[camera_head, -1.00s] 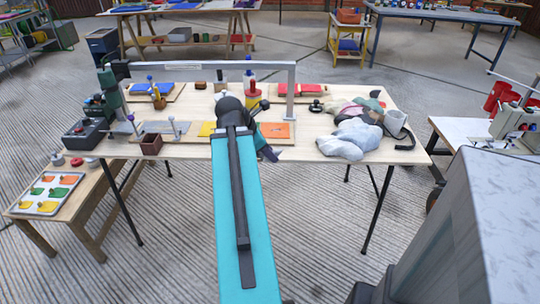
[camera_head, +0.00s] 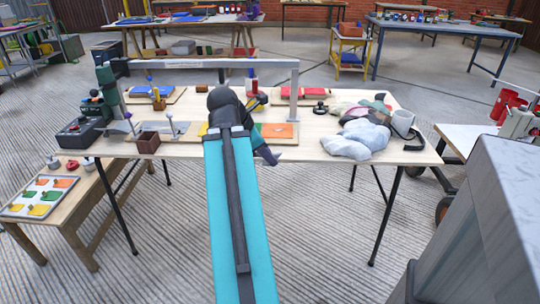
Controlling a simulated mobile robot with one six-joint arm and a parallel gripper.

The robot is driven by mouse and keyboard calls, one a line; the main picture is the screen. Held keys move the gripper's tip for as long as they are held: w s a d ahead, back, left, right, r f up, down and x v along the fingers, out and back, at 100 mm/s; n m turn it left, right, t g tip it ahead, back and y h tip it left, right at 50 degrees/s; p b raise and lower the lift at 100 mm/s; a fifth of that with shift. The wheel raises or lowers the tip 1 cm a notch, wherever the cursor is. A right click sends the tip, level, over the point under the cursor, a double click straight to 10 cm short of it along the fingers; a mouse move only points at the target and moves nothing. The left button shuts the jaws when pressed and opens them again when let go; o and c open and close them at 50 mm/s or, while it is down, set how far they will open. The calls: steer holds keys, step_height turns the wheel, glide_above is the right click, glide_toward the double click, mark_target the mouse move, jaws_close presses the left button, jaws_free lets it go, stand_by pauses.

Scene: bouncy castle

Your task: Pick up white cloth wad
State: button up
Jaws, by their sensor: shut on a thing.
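A heap of pale cloth lies at the right end of the wooden table. Its front part is a whitish, faintly blue crumpled cloth wad (camera_head: 347,147), with pink, green and dark pieces behind it. My teal arm reaches up from the bottom centre to the table's front edge. My gripper (camera_head: 268,156) shows only in part, as a small grey end just right of the arm, well left of the cloth heap. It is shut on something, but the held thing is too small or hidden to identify. My arm hides part of the table's middle.
A white mug (camera_head: 402,122) and a black strap lie beside the cloths. A grey frame (camera_head: 213,64) spans the table's left and middle. A green machine (camera_head: 107,95) stands at the left end. A low bench (camera_head: 77,215) is front left. A grey cabinet (camera_head: 490,215) blocks the right front.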

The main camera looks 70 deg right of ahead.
steer(key=shift+w+a+r, duration=0.1)
steer(key=shift+a, duration=0.3)
stand_by(0.3)
